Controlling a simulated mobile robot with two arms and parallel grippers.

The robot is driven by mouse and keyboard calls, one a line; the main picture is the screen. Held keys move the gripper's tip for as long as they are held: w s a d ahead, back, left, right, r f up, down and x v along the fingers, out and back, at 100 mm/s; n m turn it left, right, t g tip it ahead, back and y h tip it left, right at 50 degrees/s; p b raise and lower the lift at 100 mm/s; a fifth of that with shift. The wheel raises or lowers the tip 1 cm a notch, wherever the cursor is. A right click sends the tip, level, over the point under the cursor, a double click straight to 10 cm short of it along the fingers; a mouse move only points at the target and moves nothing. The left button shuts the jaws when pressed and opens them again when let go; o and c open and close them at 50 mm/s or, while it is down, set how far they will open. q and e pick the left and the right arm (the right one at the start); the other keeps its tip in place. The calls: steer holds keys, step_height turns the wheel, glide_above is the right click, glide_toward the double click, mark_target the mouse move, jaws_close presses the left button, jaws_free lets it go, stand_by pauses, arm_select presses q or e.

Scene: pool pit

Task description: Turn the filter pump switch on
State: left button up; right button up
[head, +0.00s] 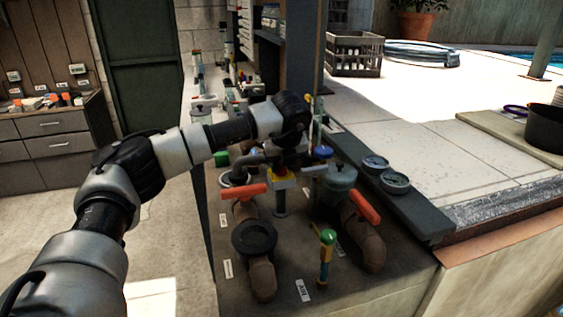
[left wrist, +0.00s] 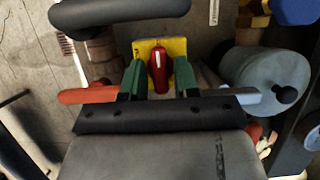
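The filter pump switch, a red lever (left wrist: 158,72) on a yellow plate (left wrist: 150,47), shows in the left wrist view. In the head view its yellow box (head: 284,182) sits on a short post among the pipes, partly hidden by my arm. My left gripper (left wrist: 160,80) has two green-tipped fingers, spread apart with the red lever between them in the picture. Small gaps show on both sides of the lever. I cannot tell how deep the fingertips reach around it. In the head view my left gripper (head: 287,160) is just above the box. My right gripper is not in view.
Red-orange valve handles (head: 364,206) on brown pipes stand close on both sides. A grey lidded canister (head: 341,178) is right of the switch. A green-topped valve (head: 327,240) stands in front. Two round gauges (head: 395,181) lie on the dark ledge.

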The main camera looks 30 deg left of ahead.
arm_select(q)
jaws_close()
